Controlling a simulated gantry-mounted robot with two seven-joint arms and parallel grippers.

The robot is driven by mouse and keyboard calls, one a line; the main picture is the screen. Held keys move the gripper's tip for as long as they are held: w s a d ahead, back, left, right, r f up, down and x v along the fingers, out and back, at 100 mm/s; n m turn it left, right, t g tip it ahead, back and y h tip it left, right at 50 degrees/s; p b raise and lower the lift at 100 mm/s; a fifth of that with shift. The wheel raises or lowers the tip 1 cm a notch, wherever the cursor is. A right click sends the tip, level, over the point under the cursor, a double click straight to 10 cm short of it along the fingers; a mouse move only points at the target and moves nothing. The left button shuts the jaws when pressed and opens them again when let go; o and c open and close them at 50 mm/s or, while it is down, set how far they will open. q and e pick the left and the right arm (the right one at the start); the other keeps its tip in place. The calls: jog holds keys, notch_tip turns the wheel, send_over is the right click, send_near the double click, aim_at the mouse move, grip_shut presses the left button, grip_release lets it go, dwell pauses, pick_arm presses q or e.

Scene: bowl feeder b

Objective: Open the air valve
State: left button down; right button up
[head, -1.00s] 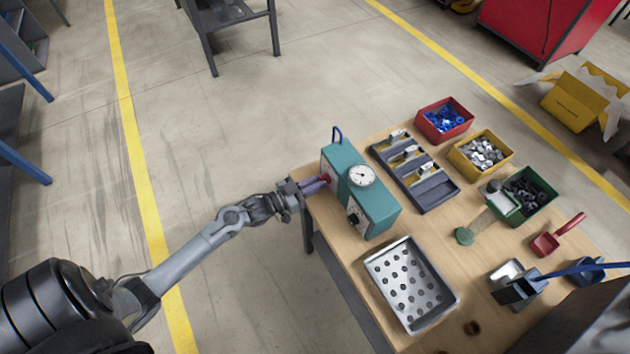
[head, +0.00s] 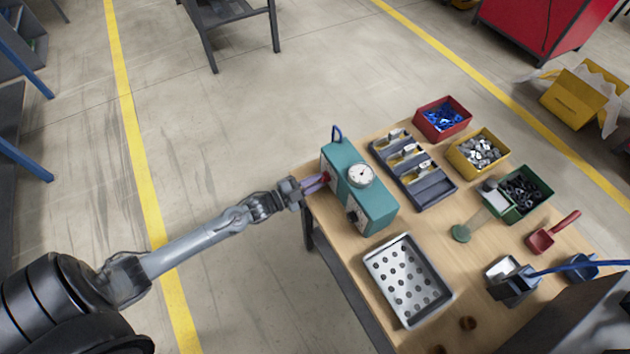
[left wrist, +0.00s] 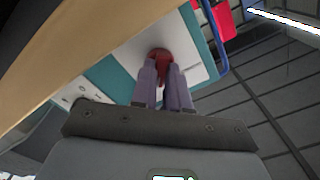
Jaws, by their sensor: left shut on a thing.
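The air valve has a red handle (left wrist: 161,60) on the pale side plate of a teal box (head: 372,207) with a round dial gauge (head: 361,174) on top. In the left wrist view, my left gripper (left wrist: 163,72) has its two purple fingers closed around the red handle. In the head view, my left gripper (head: 322,181) reaches the box's left face, with only a bit of red showing at the fingertips. The fingers partly hide the handle. My right gripper does not show.
The box stands at the left edge of a wooden table (head: 463,272). Beside it are a perforated metal tray (head: 433,317) and a grey sectioned tray (head: 436,192). Red (head: 461,125), yellow (head: 458,161) and green (head: 540,202) bins of parts stand farther right. A blue hose rises at the box's back.

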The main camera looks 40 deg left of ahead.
pick_arm(q)
jog(key=shift+m, duration=0.4)
jog(key=c, duration=1.1)
grip_release()
jog(key=shift+p+v, duration=0.65)
jog(key=shift+v, duration=4.8)
